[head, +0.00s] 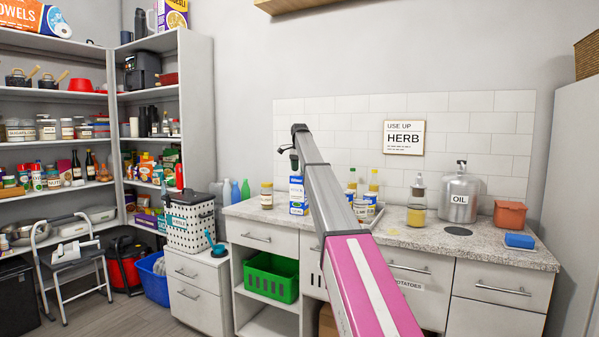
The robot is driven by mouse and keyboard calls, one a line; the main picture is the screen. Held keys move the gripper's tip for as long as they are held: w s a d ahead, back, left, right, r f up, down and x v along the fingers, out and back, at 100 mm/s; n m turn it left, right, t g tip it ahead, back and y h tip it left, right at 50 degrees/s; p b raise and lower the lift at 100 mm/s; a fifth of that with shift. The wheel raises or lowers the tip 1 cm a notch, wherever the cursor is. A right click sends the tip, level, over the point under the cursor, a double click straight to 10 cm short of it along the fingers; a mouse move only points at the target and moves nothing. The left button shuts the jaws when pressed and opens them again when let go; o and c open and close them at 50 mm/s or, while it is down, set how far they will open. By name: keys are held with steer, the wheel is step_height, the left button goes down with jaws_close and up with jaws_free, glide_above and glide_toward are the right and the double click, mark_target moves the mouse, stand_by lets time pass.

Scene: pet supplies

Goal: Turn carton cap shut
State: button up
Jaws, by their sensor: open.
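A blue-and-white carton (297,196) stands upright on the speckled counter (410,238), just left of my arm. Its right side is close to my arm's outline, and its cap cannot be made out. My arm reaches up from the bottom of the view across the middle. The dark end with my gripper (290,153) is small and partly hidden, above the carton in the picture. It is open, with nothing seen between its fingers. Whether it touches the carton cannot be told.
A jar (267,196) stands left of the carton. Bottles (372,187) on a tray, a yellow-filled dispenser (417,203), an oil canister (459,195), an orange tub (510,214) and a blue sponge (519,240) are to the right. A white basket (190,228) stands left of the counter.

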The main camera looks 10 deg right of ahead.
step_height(320, 180, up, 10)
steer(key=shift+f, duration=0.2)
steer(key=shift+s, duration=0.1)
